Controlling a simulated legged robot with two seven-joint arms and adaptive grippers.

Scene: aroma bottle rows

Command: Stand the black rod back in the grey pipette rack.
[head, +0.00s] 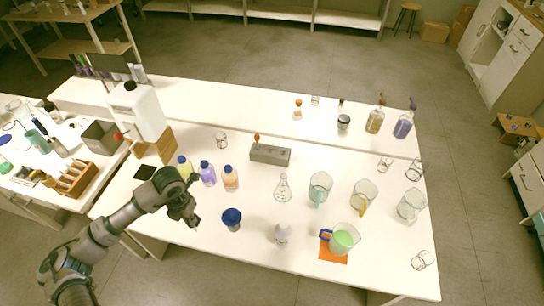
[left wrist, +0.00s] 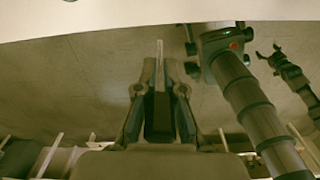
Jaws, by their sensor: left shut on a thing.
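The grey pipette rack (head: 270,155) is a long block in the middle of the table. An orange-topped item (head: 257,139) stands at its left end. My left gripper (head: 189,212) is over the table's front left part, left of and nearer than the rack, apart from it. In the left wrist view my left gripper (left wrist: 160,80) is shut on a slender thing, likely the black rod (left wrist: 160,112). A dark part shows between the fingers and a pale thin end sticks out past them. In the head view the rod is not clearly visible.
Yellow, purple and orange bottles (head: 231,179) stand between my left gripper and the rack. A blue-topped vessel (head: 232,217) stands right of the gripper. A flask (head: 283,189) and several beakers stand farther right.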

